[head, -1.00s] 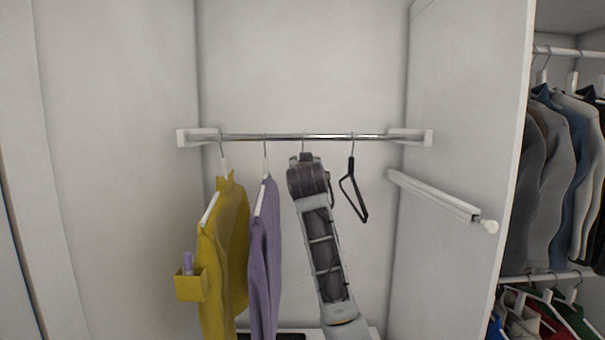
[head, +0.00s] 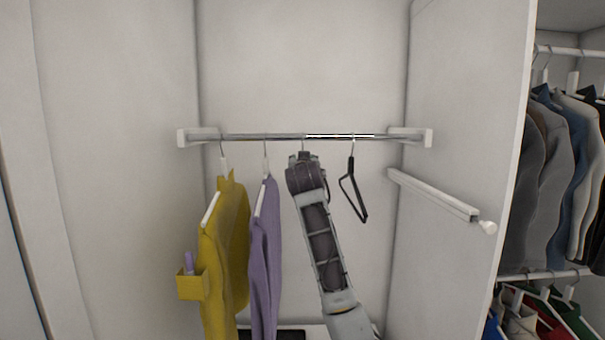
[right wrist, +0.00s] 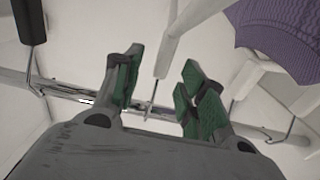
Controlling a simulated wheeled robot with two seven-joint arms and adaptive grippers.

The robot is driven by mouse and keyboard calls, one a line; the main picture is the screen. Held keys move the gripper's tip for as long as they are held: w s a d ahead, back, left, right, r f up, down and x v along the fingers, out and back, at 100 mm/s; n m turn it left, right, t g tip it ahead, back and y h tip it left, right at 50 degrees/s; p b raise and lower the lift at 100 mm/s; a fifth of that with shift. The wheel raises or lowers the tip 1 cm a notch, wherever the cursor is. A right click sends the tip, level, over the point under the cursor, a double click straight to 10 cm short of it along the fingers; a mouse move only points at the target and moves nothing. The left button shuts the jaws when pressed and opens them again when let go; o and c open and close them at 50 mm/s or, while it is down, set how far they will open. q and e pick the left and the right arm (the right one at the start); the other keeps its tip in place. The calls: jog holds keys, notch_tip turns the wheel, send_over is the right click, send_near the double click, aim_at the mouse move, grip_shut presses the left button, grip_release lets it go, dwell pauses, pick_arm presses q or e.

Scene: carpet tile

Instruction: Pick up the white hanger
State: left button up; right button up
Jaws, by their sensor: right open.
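In the right wrist view, the white hanger (right wrist: 167,50) passes between the green-padded fingers of my right gripper (right wrist: 162,82). The fingers are open, one on each side of its neck, and I see a gap on both sides. Its metal hook is on the chrome rail (head: 345,136). In the head view, my right gripper (head: 306,157) is just below the rail, and my arm hides most of the hanger; only its hook (head: 303,144) shows above. My left gripper is not in view.
A purple garment (head: 265,250) and a yellow garment (head: 225,260) hang to the left on white hangers. A black hanger (head: 353,188) hangs empty close on the right. A white bar (head: 435,195) sticks out from the right wall. More clothes (head: 560,180) hang beyond that wall.

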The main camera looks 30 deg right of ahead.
jog(key=shift+p+x, duration=0.6)
jog(key=shift+x, duration=1.05)
jog(key=shift+a, duration=0.1)
grip_shut()
